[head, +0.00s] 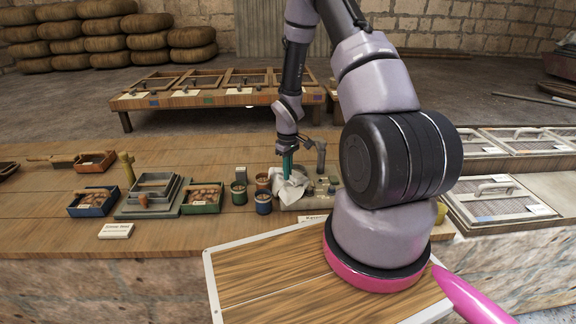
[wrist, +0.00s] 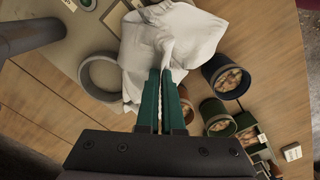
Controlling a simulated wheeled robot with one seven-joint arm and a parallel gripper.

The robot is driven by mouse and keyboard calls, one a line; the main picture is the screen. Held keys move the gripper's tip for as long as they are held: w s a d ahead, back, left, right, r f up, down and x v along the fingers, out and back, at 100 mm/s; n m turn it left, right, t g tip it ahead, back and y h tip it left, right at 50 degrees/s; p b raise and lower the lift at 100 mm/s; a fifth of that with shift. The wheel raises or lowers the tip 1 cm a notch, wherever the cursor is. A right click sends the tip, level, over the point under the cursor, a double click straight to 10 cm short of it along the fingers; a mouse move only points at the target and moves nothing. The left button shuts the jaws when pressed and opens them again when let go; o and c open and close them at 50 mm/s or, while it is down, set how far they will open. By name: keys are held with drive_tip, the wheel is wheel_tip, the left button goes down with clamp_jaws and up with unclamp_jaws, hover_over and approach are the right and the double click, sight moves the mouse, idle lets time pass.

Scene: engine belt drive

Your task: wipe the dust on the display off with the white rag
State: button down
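The white rag (head: 291,187) hangs bunched from my gripper (head: 287,171) above the middle of the workbench. In the wrist view, the green fingers (wrist: 168,76) are closed on a pinched fold of the rag (wrist: 165,38), and its cloth spreads out beyond the tips. The rag and gripper hide part of this board. I cannot make out dust on it, or tell whether the rag touches it.
Several small pots, including a blue one (head: 263,203) and a green one (head: 239,193), stand left of the rag. A grey ring (wrist: 100,76) lies close to it. A grey curved post (head: 320,157) rises behind. Trays of nuts (head: 203,197) sit farther left.

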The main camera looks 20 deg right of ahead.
drive_tip(key=shift+f, duration=0.2)
unclamp_jaws()
idle(0.3)
drive_tip(key=shift+f, duration=0.15)
clamp_jaws()
drive_tip(key=shift+f, duration=0.4)
